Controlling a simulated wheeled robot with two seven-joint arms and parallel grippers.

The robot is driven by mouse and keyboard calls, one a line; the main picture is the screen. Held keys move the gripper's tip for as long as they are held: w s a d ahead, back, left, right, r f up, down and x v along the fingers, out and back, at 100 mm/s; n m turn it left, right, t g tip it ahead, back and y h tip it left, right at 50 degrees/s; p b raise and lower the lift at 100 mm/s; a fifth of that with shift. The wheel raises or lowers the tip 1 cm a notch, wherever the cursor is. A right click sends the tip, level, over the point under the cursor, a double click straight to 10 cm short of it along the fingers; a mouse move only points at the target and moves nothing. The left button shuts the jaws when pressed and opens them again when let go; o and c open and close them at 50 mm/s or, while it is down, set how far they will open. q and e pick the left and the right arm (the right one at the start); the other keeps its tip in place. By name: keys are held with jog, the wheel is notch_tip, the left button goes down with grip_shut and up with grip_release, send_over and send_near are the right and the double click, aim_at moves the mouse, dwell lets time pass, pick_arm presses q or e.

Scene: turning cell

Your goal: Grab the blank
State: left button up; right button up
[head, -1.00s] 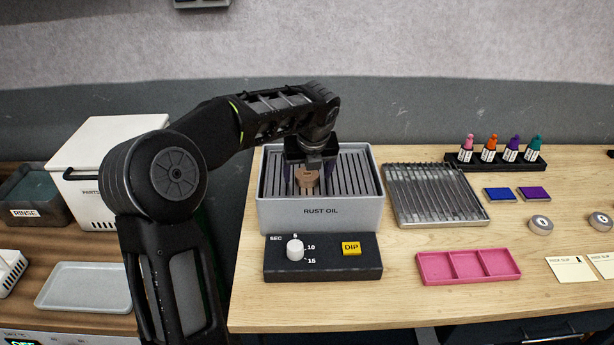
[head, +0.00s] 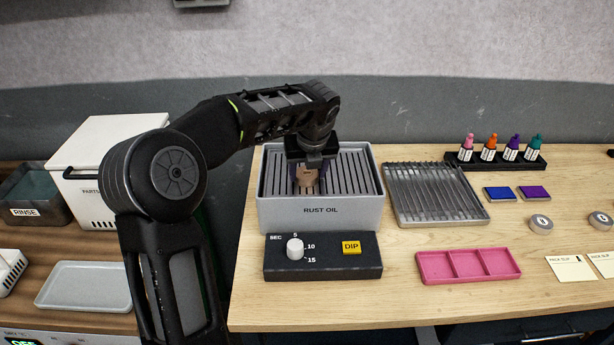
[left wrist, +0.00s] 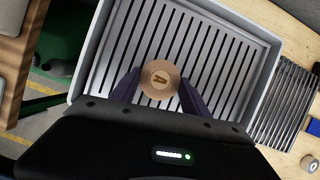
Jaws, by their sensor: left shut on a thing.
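The blank (left wrist: 160,79) is a round, copper-brown piece with a letter-like mark on its face, seen in the left wrist view. My left gripper (left wrist: 158,88) is shut on it, one purple finger on each side. In the head view the blank (head: 307,178) shows between the fingers of the left gripper (head: 308,172), over the slatted rack of the grey RUST OIL tank (head: 320,211). Whether the blank touches the slats is hard to tell. My right gripper is not in view.
A dark control box with a white knob (head: 295,249) and a yellow DIP button (head: 351,247) stands before the tank. A metal ribbed rack (head: 436,219) is to its right, a pink three-part tray (head: 468,281) in front. Small bottles (head: 489,150) stand at the back right.

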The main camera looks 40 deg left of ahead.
aim_at(307, 175)
pick_arm(q)
grip_shut()
notch_tip(307, 175, up, 10)
dwell(0.6)
dwell(0.5)
